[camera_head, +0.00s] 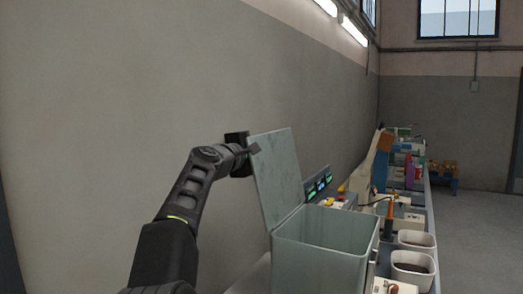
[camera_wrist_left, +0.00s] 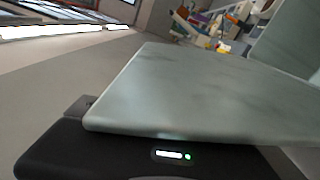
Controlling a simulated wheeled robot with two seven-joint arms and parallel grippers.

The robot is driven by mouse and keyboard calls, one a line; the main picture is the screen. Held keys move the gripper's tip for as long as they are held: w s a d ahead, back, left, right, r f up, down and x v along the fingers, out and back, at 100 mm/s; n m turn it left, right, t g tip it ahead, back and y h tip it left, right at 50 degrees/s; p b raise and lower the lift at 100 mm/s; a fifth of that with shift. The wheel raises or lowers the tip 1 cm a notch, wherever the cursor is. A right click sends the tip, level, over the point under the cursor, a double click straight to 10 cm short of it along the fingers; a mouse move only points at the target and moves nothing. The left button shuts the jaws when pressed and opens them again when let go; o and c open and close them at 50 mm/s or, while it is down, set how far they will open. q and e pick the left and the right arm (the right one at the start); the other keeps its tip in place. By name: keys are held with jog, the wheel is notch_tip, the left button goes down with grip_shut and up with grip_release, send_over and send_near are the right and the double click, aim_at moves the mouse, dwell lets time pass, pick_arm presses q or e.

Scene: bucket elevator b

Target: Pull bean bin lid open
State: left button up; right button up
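The bean bin (camera_head: 322,258) is a pale grey-green box in the lower middle of the head view. Its lid (camera_head: 278,178) stands up from the bin's left rim and leans to the left, so the bin's top is open. My left gripper (camera_head: 254,148) is at the lid's upper left edge, with a dark finger overlapping that edge. In the left wrist view the lid (camera_wrist_left: 200,95) lies close across the dark gripper body and hides most of the fingers. I cannot tell whether they are closed on it. My right gripper is not in view.
A bench runs away to the right of the bin. Two white tubs (camera_head: 412,268) stand on it near the bin. A panel with green displays (camera_head: 318,184) is behind the bin. A plain wall (camera_head: 120,110) fills the left side. Open floor (camera_head: 480,225) lies at right.

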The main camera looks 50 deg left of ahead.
pick_arm(q)
jog(key=b+v, duration=0.2)
jog(key=v, duration=0.4)
jog(key=shift+s+d, duration=0.2)
jog(key=shift+s, duration=0.15)
